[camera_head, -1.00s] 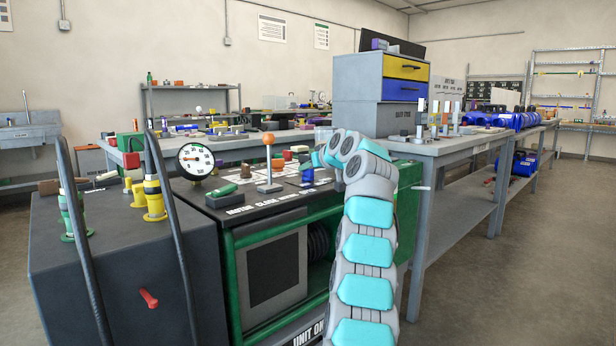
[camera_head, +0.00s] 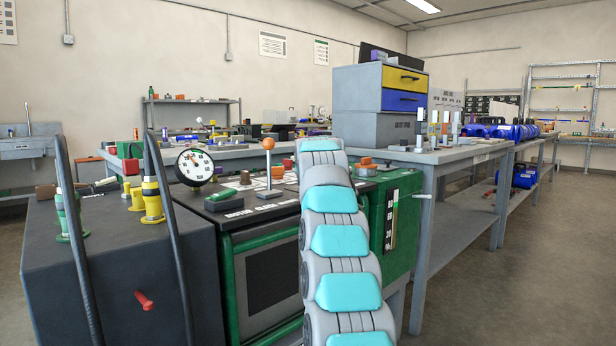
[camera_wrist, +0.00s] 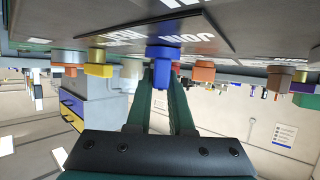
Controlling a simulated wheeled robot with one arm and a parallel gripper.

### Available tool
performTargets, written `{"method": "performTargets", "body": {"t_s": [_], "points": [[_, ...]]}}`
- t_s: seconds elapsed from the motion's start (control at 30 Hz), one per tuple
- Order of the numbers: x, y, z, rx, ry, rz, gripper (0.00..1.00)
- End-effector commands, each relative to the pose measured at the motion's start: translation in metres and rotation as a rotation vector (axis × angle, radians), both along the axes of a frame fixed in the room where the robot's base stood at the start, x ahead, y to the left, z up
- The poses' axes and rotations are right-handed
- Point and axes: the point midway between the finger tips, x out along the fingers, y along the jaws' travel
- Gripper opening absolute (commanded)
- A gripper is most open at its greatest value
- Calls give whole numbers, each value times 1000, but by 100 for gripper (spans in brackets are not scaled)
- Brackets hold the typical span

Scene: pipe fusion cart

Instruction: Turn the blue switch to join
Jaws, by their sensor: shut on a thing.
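In the wrist view, which looks upside down, the blue switch (camera_wrist: 162,54) hangs from the panel beside white lettering, some of which reads like "JOIN". My gripper (camera_wrist: 162,88) has its two green fingers closed on the blue switch's lower part. In the head view, my own arm reaches over the cart panel (camera_head: 262,208) and hides both my gripper and the blue switch. The exact angle of the switch is hard to tell.
A yellow knob (camera_wrist: 98,69) and an orange knob (camera_wrist: 204,72) sit either side of the blue switch. In the head view, an orange-topped lever (camera_head: 268,144), a pressure gauge (camera_head: 195,166) and a green switch (camera_head: 221,195) stand left of my arm. A grey bench (camera_head: 440,158) stands right.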

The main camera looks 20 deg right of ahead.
Motion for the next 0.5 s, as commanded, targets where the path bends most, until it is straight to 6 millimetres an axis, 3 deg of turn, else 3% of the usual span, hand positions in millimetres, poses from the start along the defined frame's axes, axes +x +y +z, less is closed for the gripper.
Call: {"method": "performTargets", "body": {"t_s": [0.5], "points": [[0, 1, 2, 0, -3, -163, 0]]}}
